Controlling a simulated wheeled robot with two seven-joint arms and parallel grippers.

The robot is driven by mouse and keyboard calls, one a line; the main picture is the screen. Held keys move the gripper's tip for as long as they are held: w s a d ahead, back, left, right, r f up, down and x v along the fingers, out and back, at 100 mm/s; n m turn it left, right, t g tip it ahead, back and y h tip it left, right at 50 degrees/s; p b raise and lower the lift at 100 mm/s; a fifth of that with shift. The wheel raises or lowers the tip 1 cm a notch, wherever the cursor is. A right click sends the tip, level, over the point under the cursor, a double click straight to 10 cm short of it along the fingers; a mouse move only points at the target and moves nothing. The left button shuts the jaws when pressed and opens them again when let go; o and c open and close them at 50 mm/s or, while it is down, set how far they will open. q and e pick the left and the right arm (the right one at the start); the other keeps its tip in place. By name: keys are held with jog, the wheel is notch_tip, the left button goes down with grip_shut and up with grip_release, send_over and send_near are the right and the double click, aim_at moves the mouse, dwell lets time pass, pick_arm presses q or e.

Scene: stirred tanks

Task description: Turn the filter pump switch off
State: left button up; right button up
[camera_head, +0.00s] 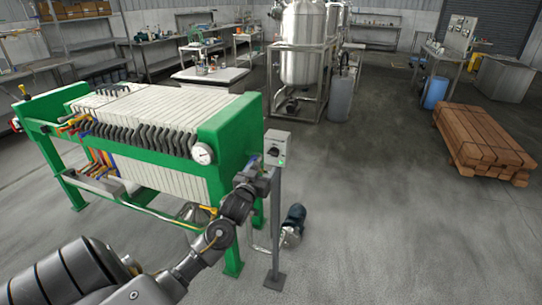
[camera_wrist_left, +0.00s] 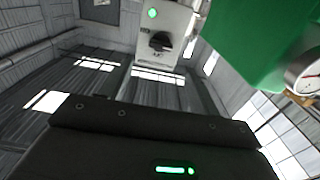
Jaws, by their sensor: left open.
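The filter pump switch is a grey box (camera_head: 277,148) on a post beside the filter press. It has a black rotary knob (camera_head: 274,152) and a green light that is lit. In the left wrist view the box (camera_wrist_left: 178,18) is near the top, with its knob (camera_wrist_left: 160,42) and the lit green light (camera_wrist_left: 152,13). My left gripper (camera_head: 264,172) is open, just below and left of the box, apart from the knob as far as I can tell. Its fingertips do not show in the left wrist view. My right gripper is out of view.
The green filter press (camera_head: 232,128) with its gauge (camera_head: 202,153) stands close to the left of the switch. Steel tanks (camera_head: 303,45) stand behind. Stacked timber (camera_head: 480,140) lies right; the floor between is clear.

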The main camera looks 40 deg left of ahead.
aim_at(272, 155)
pick_arm(q)
jog(key=p+x, duration=0.1)
jog(key=x, duration=0.7)
jog(key=shift+w+a+p, duration=0.1)
jog(key=shift+w+p, duration=0.15)
jog(key=shift+p, duration=0.05)
jog(key=shift+w+a, duration=0.2)
jog(key=shift+w, duration=0.2)
jog(key=c, duration=1)
